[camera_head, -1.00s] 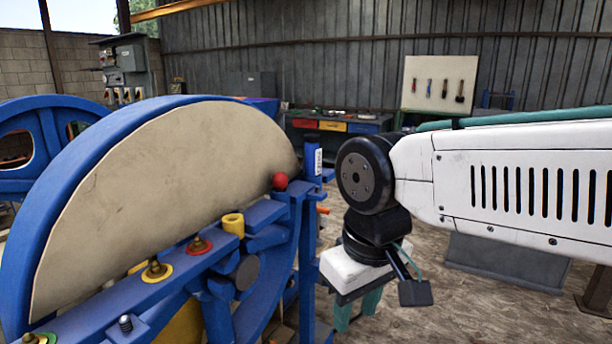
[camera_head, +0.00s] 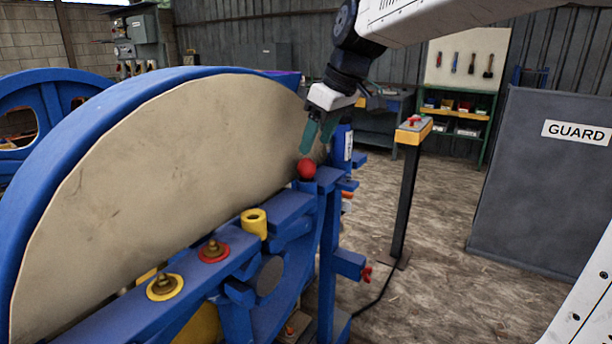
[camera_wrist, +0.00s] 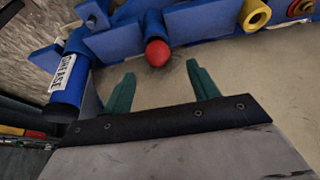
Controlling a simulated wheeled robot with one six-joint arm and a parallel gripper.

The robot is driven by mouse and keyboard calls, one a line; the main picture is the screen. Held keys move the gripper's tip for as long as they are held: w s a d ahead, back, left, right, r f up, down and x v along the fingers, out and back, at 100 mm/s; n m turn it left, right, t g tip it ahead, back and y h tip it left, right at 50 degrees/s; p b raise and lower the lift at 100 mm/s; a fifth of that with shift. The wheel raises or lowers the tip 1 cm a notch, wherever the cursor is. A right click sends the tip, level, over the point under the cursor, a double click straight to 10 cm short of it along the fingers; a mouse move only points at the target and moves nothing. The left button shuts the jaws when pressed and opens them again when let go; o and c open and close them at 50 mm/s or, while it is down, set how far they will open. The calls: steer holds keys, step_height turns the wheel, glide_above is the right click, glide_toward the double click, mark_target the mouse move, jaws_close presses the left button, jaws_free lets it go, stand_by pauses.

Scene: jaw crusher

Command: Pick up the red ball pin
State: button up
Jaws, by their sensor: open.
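The red ball (camera_head: 307,168) sits at the far end of the blue machine frame, close to the beige disc face. In the wrist view the red ball (camera_wrist: 157,53) tops a blue part and lies beyond the fingertips, roughly between their lines. My gripper (camera_head: 318,142) is just above the ball in the head view, fingers pointing down. In the wrist view its two green fingers (camera_wrist: 160,75) are spread apart with nothing between them. Whether a fingertip touches the ball cannot be told. Any pin below the ball is hidden.
A blue grease cylinder (camera_wrist: 68,85) stands close beside the ball. A yellow bushing (camera_head: 254,222) and red and yellow ringed studs line the blue rail. The beige disc (camera_head: 150,190) rises behind. A post with a red button (camera_head: 413,130) and a guard panel (camera_head: 540,190) stand right.

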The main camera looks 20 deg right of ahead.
mark_target(308, 160)
steer(key=shift+w+a+f, duration=0.1)
steer(key=shift+w+f, duration=0.15)
steer(key=shift+w, duration=0.15)
steer(key=x, duration=0.7)
steer(key=c, duration=1.1)
